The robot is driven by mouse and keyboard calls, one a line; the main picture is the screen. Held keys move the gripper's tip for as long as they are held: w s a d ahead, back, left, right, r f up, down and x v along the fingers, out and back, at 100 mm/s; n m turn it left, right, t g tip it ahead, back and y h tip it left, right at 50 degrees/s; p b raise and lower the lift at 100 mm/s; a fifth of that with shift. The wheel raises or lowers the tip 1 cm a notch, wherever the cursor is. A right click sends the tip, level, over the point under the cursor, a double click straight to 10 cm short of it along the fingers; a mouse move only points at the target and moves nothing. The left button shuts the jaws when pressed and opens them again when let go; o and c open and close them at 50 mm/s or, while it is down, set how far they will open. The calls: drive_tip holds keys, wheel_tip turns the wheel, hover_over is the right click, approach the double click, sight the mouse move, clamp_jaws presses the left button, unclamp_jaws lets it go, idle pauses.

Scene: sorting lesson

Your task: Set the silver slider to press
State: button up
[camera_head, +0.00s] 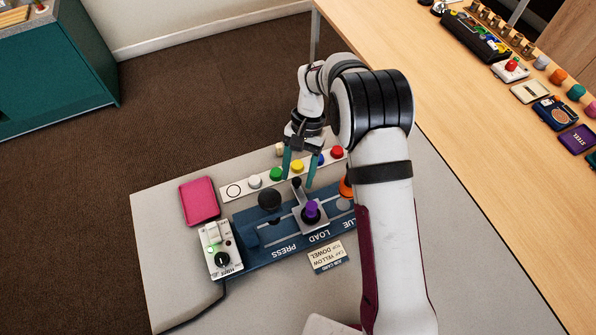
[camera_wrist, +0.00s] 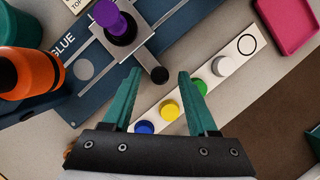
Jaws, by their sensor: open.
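The silver slider (camera_head: 312,222) sits on the blue rail board (camera_head: 265,258), beside the word LOAD. It carries a purple piece (camera_head: 311,210), which also shows in the wrist view (camera_wrist: 109,18). A dark round knob (camera_wrist: 159,74) stands at the end of the slider's arm. PRESS is printed to the left of LOAD in the head view, near a black round press head (camera_head: 269,200). My gripper (camera_head: 298,181) is open with teal fingers, pointing down over the knob. In the wrist view the knob shows between my fingertips (camera_wrist: 160,73); whether they touch it I cannot tell.
A white strip (camera_head: 237,192) with coloured caps lies behind the board. An orange object (camera_wrist: 28,75) stands at the glue end. A pink tray (camera_head: 200,200), a switch box (camera_head: 221,248) and a job card (camera_head: 328,256) lie around the board.

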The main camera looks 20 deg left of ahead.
drive_tip(key=shift+f, duration=0.15)
clamp_jaws()
idle(1.4)
